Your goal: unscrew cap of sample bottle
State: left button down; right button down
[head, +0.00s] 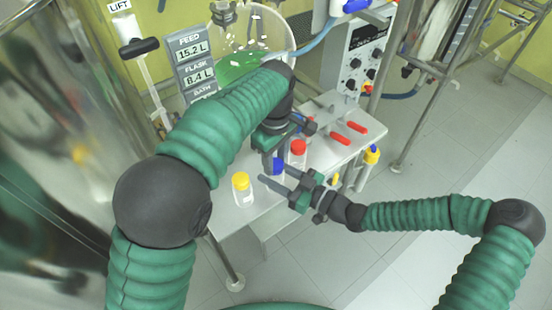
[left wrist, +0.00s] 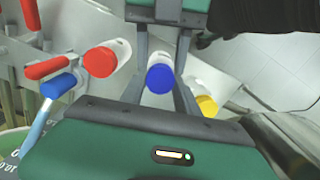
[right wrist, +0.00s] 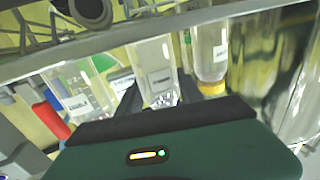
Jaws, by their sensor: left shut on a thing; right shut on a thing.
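The clear sample bottle with a blue cap (head: 278,166) is on the bench, between a red-capped bottle (head: 298,152) and a yellow-capped bottle (head: 242,190). My left gripper (head: 274,152) comes down from above and is shut on the blue cap, which shows round between its fingers in the left wrist view (left wrist: 160,78). My right gripper (head: 280,182) reaches in from the right and is shut on the bottle's body. In the right wrist view the labelled clear body (right wrist: 155,70) sits between its fingers. The cap is hidden in that view.
A control box (head: 355,55) stands behind, beside a glass flask (head: 245,50) with green liquid. Another yellow-topped item (head: 371,155) hangs at the bench's right edge. The floor to the right is open.

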aim_at(275, 164)
pick_arm(q)
jog(key=shift+d+r, duration=0.1)
jog(key=shift+r, duration=0.05)
pick_arm(e)
jog(key=shift+s+a, duration=0.15)
jog(key=shift+s, duration=0.05)
pick_arm(q)
jog(key=shift+r, duration=0.15)
jog(key=shift+r, duration=0.9)
pick_arm(e)
jog(key=shift+w, duration=0.15)
pick_arm(q)
jog(key=shift+r, duration=2)
pick_arm(e)
jog(key=c, duration=0.7)
grip_release()
